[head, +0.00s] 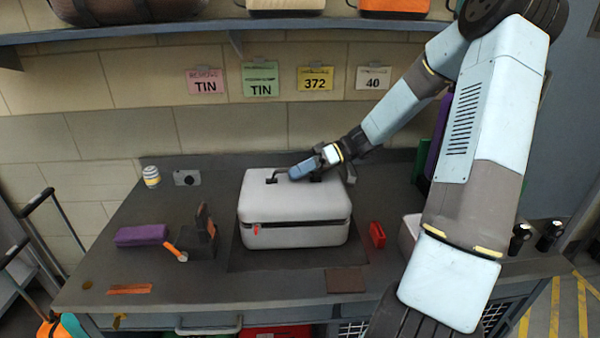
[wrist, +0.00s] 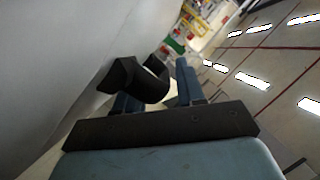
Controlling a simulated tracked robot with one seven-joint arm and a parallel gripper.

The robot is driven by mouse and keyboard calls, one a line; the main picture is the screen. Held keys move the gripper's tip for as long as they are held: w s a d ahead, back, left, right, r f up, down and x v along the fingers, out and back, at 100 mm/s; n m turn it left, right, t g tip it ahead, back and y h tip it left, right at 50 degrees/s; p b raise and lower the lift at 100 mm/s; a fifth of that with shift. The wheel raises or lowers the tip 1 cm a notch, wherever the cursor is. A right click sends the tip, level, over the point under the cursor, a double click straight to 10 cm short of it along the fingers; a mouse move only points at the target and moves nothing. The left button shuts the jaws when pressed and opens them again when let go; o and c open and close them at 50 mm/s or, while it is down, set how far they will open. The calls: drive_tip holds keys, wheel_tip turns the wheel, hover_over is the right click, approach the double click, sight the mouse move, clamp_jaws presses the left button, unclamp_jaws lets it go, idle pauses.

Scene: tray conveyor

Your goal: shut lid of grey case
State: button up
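The grey case (head: 290,200) stands upright in the middle of the dark bench. Its lid is down over the base; a dark seam runs around the front, and I cannot tell whether it is fully closed. A small red tag or latch (head: 256,230) hangs at the seam's front left. My gripper (head: 298,172) is at the black handle (head: 276,177) on the lid's top. In the wrist view, the gripper's blue fingers (wrist: 157,88) stand apart, with the black handle (wrist: 135,80) in front of and partly between them. The handle hides part of the left finger.
Left of the case are a dark holder (head: 200,238), a purple block (head: 142,235) and a striped jar (head: 151,176). A red item (head: 377,234) stands close to its right. A shelf (head: 200,26) overhangs the back wall. The bench in front is mostly clear.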

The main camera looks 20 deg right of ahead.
drive_tip(key=v, duration=1.3)
drive_tip(key=shift+d+r, duration=0.1)
drive_tip(key=shift+d, duration=0.3)
drive_tip(key=s+a+h, duration=0.1)
drive_tip(key=a, duration=0.1)
drive_tip(key=s+a+r+m+h, duration=0.1)
drive_tip(key=s+a+h, duration=0.1)
drive_tip(key=s+a+m+g+h, duration=0.1)
drive_tip(key=a, duration=0.1)
drive_tip(key=shift+s+r+h, duration=0.2)
drive_tip(key=shift+s+h, duration=0.1)
drive_tip(key=shift+h, duration=0.1)
drive_tip(key=s+a+r+m+t+h, duration=0.1)
drive_tip(key=s+r+m+t+h, duration=0.2)
drive_tip(key=s, duration=0.7)
drive_tip(key=s+a+r+m+t+h, duration=0.2)
drive_tip(key=s+r+m+t+h, duration=0.2)
drive_tip(key=s+r, duration=0.5)
drive_tip(key=shift+s+m+t+h, duration=0.3)
drive_tip(key=shift+s+m+h, duration=0.3)
drive_tip(key=shift+s+h, duration=0.7)
